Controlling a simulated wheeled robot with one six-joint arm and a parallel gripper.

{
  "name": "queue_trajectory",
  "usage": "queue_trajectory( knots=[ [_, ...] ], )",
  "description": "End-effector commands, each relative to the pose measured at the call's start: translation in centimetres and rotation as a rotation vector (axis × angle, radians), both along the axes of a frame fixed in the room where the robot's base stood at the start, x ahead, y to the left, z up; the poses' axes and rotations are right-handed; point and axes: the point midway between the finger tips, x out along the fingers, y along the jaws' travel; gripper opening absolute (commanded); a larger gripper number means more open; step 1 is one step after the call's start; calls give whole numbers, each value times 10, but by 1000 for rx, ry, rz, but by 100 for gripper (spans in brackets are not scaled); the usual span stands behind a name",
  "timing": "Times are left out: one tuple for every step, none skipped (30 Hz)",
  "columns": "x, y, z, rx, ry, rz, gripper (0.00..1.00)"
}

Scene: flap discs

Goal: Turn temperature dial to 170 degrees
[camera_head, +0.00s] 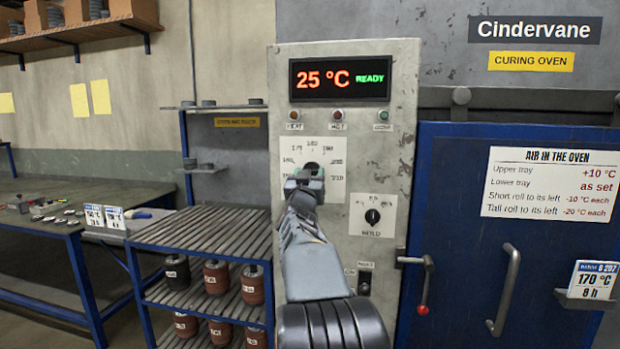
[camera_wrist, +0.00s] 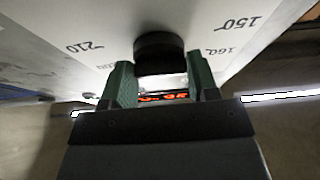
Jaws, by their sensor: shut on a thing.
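The temperature dial (camera_wrist: 158,52) is a round black knob on a white scale plate (camera_head: 330,155) in the upper part of the grey control panel. My gripper (camera_head: 305,180) is in front of it and hides most of the knob in the head view. In the wrist view my gripper (camera_wrist: 160,85) has its green fingers on either side of the knob, shut on it. Scale marks 150, 160 and 210 show there. Which mark the knob points to cannot be told. The display (camera_head: 340,78) reads 25 °C and READY.
A second dial (camera_head: 373,216), marked HOLD, sits lower right on the panel. A lever with a red knob (camera_head: 422,309) and the blue oven door (camera_head: 460,200) are to the right. A card (camera_head: 592,280) reads 170 °C, 8 h. A slatted rack (camera_head: 205,228) with several rolls stands left.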

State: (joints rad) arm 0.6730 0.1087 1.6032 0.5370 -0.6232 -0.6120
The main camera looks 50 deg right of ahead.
Motion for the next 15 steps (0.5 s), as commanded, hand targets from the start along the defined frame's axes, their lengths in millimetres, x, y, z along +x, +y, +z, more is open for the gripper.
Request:
queue_trajectory(
  knots=[
    [1, 1, 0, 22, -37, 1, 30],
    [1, 1, 0, 37, -62, 1, 30],
    [1, 1, 0, 59, -94, 1, 30],
    [2, 1, 0, 73, -117, 2, 30],
    [2, 1, 0, 88, -142, 1, 30],
    [2, 1, 0, 109, -175, 2, 30],
    [2, 1, 1, 124, -199, 1, 30],
    [2, 1, 1, 138, -222, 0, 30],
    [3, 1, 1, 159, -256, 1, 30],
    [3, 2, 1, 174, -280, 1, 30],
    [3, 2, 2, 189, -303, 0, 30],
    [3, 2, 2, 210, -337, 1, 30],
    [3, 2, 2, 225, -360, 0, 30],
    [3, 2, 2, 240, -383, 1, 30],
    [3, 2, 2, 259, -416, -1, 30]
  ],
)
